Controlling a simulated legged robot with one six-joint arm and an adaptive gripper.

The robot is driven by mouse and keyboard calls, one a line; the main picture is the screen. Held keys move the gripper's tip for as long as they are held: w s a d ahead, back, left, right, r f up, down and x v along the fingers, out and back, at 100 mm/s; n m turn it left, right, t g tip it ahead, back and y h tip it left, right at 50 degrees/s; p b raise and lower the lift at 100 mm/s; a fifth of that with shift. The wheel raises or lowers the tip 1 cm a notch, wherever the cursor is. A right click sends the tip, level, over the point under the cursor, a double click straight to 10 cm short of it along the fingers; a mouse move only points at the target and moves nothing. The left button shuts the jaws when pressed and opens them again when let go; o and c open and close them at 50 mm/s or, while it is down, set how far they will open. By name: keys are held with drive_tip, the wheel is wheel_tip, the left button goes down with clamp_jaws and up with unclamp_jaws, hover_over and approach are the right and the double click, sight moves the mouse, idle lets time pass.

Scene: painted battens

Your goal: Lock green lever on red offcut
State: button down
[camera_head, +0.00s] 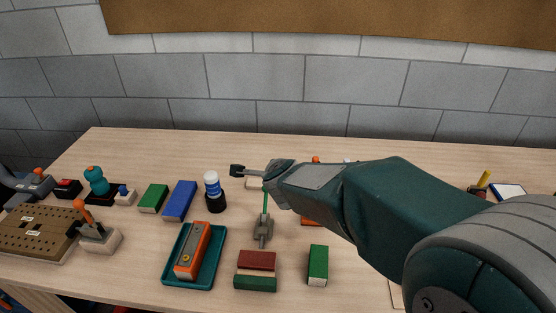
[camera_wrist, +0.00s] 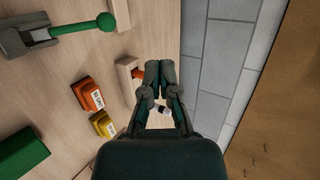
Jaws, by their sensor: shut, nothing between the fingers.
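The green lever (camera_head: 265,200) rises from a grey clamp base (camera_head: 263,231) near the middle of the table. In the wrist view the lever (camera_wrist: 75,28) ends in a round green knob (camera_wrist: 106,22), beside the grey base (camera_wrist: 25,36) at top left. A red offcut (camera_head: 258,258) lies in front of the clamp, above a green piece (camera_head: 255,284), apart from the lever. My gripper (camera_head: 238,170) is shut and empty, above and behind the lever; its fingertips (camera_wrist: 159,72) touch nothing. My forearm hides part of the table.
A teal tray (camera_head: 167,277) with an orange tool stands left of the offcut. A green block (camera_head: 318,265) lies to its right. A white-topped bottle (camera_head: 213,190) and blue block (camera_head: 179,200) are farther left. Orange (camera_wrist: 88,95) and yellow (camera_wrist: 104,124) blocks show in the wrist view.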

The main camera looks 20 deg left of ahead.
drive_tip(key=r, duration=0.1)
drive_tip(key=s+r, duration=0.1)
drive_tip(key=r, duration=0.1)
drive_tip(key=shift+s+d+r, duration=0.2)
drive_tip(key=shift+d+r, duration=0.1)
drive_tip(key=shift+d, duration=0.05)
drive_tip(key=shift+a, duration=0.1)
drive_tip(key=shift+a, duration=0.15)
